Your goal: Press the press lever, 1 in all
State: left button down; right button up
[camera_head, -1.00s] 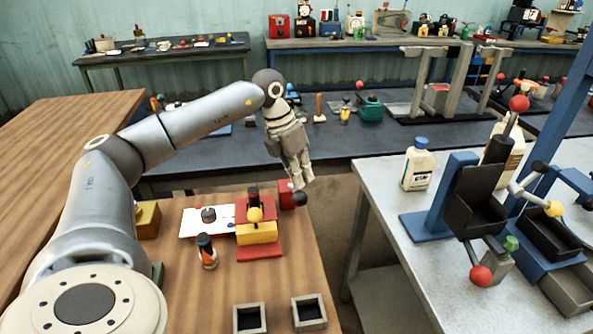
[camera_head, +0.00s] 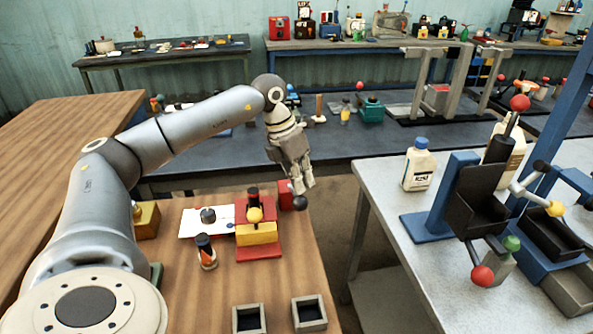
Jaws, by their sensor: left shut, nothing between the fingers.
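A small red and yellow press (camera_head: 257,233) stands on the wooden table, with a yellow knob and a dark top. At its right, by a red block (camera_head: 286,197), a dark round knob (camera_head: 300,203) sticks out, which looks like the end of the press lever; the lever's rod is mostly hidden. My left gripper (camera_head: 303,189) is shut and empty, pointing down just above this knob. I cannot tell whether the fingertips touch it. My right gripper is not in view.
An orange and black bottle (camera_head: 206,252) and two small square trays (camera_head: 309,313) are on the wooden table. At right, a grey table (camera_head: 382,212) holds a white bottle (camera_head: 419,165) and a blue and black stand (camera_head: 475,205) with red-knobbed levers.

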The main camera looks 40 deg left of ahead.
pick_arm(q)
jog(key=shift+s+d+f+b, duration=0.5)
jog(key=shift+d+f+b, duration=0.1)
jog(key=shift+f, duration=0.1)
dwell(1.1)
jog(key=shift+r, duration=0.1)
dwell(0.4)
jog(key=w+a+r+p, duration=0.4)
jog(key=a+r+p, duration=0.1)
jog(key=r+p, duration=0.1)
jog(key=shift+w+a+p, duration=0.2)
jog(key=shift+p, duration=0.55)
dwell(0.4)
jog(key=shift+r, duration=0.1)
jog(key=w+a+r+p, duration=0.1)
jog(key=p, duration=0.1)
jog(key=w+a+r+p, duration=0.1)
jog(key=a+r+p, duration=0.1)
jog(key=shift+w+r, duration=0.15)
jog(key=shift+r, duration=0.05)
dwell(1.1)
